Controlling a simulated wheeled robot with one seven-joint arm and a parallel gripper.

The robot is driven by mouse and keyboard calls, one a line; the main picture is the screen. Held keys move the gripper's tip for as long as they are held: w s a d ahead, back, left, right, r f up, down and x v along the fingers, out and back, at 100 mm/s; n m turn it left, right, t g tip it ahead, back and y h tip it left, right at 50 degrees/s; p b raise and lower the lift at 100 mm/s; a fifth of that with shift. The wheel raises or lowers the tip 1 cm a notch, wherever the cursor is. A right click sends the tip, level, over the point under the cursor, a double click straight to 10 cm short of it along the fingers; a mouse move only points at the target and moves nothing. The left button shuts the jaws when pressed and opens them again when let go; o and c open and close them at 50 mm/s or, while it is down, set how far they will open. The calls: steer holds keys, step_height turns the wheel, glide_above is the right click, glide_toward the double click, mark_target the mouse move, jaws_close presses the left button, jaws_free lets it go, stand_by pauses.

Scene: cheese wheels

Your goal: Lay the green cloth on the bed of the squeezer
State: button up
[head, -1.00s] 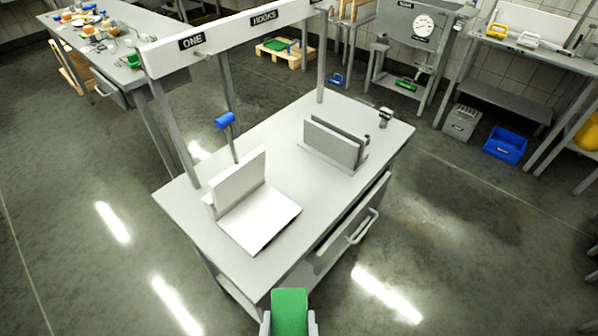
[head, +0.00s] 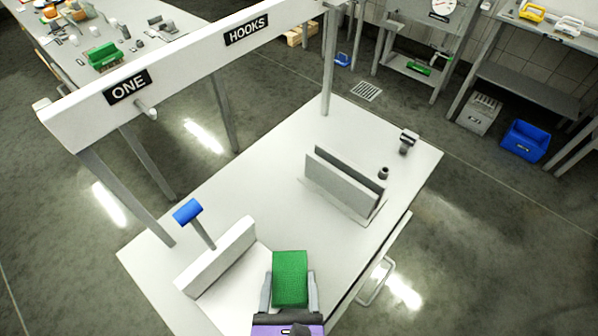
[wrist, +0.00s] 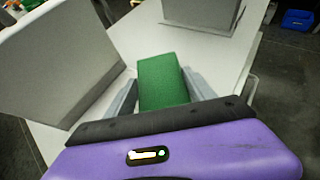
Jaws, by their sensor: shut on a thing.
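The green cloth (head: 290,270) looks like a flat, thick oblong pad. My gripper (head: 290,290) is shut on it, with one grey finger at each side, and it also shows in the wrist view (wrist: 163,80). What looks like the squeezer is a white device with an upright plate (head: 218,258), a blue-handled lever (head: 188,211) and a flat white bed (head: 238,292). The cloth is at the right side of this bed in the head view and covers part of it. I cannot tell its height above the bed. The upright plate stands to its left in the wrist view (wrist: 60,60).
The squeezer stands on a light table (head: 270,185). Two upright grey plates (head: 345,182) stand further back, with a small dark knob (head: 383,173) nearby. A beam (head: 185,62) labelled ONE and HOOKS crosses over the table's left side. The table's middle is clear.

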steer(key=p, duration=0.1)
glide_above(292, 212)
steer(key=shift+s, duration=0.45)
steer(key=f, duration=0.1)
steer(key=w+f, duration=0.1)
steer(key=shift+f, duration=0.75)
steer(key=shift+f, duration=0.1)
steer(key=o, duration=1.4)
